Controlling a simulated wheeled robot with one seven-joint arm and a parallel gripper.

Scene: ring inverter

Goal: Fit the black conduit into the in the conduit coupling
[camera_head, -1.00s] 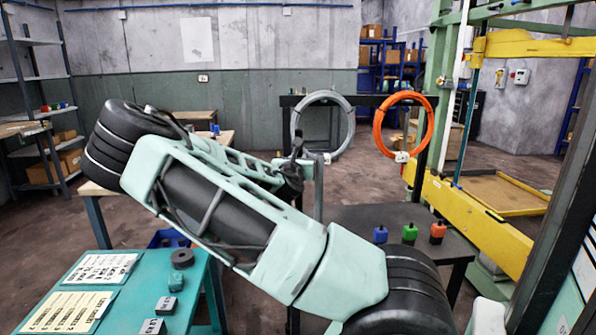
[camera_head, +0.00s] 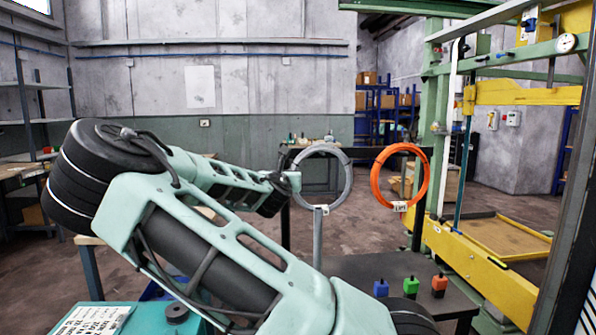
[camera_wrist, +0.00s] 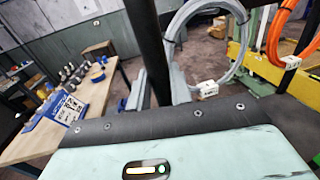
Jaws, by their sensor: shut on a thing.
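My gripper (camera_head: 290,181) is at the end of my raised arm, in front of the left part of the rack. It appears just left of the grey coil in the head view. I cannot pick out the conduit coupling for certain.
A grey coil (camera_head: 347,181) and an orange coil (camera_head: 424,178) hang on a black rack. A grey post (camera_head: 318,241) stands near the grey coil. Blue, green and orange blocks (camera_head: 411,287) sit on a dark table (camera_head: 375,268). A yellow-green frame (camera_head: 480,256) stands at right.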

